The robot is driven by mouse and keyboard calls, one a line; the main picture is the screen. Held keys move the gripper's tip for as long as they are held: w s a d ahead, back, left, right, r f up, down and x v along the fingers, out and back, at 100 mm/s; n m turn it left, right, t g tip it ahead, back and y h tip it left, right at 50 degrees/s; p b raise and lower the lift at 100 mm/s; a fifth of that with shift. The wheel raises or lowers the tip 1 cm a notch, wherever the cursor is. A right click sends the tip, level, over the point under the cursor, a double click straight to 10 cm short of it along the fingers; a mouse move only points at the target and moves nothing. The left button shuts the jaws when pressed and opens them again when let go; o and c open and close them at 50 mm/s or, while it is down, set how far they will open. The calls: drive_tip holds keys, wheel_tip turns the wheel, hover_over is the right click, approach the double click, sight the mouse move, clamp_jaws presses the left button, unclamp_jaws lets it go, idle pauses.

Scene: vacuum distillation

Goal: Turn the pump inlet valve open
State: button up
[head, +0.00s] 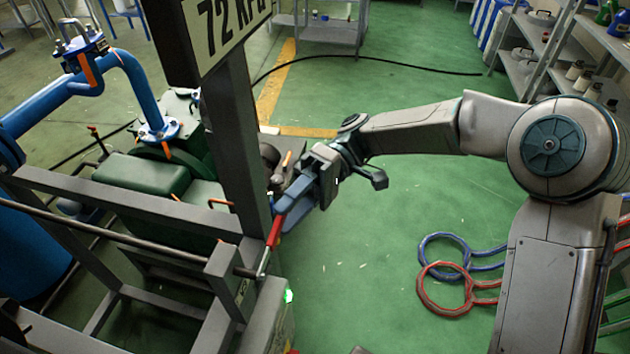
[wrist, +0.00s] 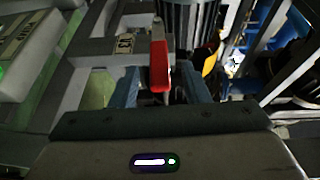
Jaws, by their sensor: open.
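A red-gripped lever (head: 274,234) sits at the end of a long dark rod (head: 140,238) on the grey frame, its red part pointing up in the head view. It also shows in the wrist view (wrist: 159,68), upright in the middle. My gripper (head: 283,207) is at the upper end of this lever. In the wrist view, its blue fingers (wrist: 160,88) are open on either side of the red handle, with the handle between them. I cannot tell whether either finger touches it. A blue pipe fitting with orange handles (head: 85,62) is at the upper left.
The grey frame post (head: 235,140), carrying a "72" sign (head: 228,30), stands close beside my gripper. A green pump (head: 150,180) is behind the frame. Red and blue hose loops (head: 440,285) lie on the floor to the right. The green floor (head: 400,220) between is clear.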

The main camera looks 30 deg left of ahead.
drive_tip(key=w+b, duration=0.1)
drive_tip(key=w, duration=0.9)
drive_tip(key=shift+w+d+r, duration=0.25)
drive_tip(key=shift+w+r, duration=0.1)
drive_tip(key=s+d+f+m+t, duration=0.1)
drive_tip(key=d+m+t, duration=0.5)
drive_tip(key=d, duration=0.6)
drive_tip(key=s+d+f+m+t, duration=0.1)
drive_tip(key=d+m+t, duration=0.5)
drive_tip(key=d, duration=0.7)
drive_tip(key=s+d+f+m+t+h, duration=0.1)
drive_tip(key=d+f+m+t, duration=0.2)
drive_tip(key=d, duration=1)
drive_tip(key=m+t, duration=0.2)
drive_tip(key=t, duration=0.3)
drive_tip(key=shift+s+d+f+m, duration=0.15)
drive_tip(key=shift+s+f+m, duration=0.15)
drive_tip(key=shift+m, duration=0.1)
drive_tip(key=shift+c, duration=0.6)
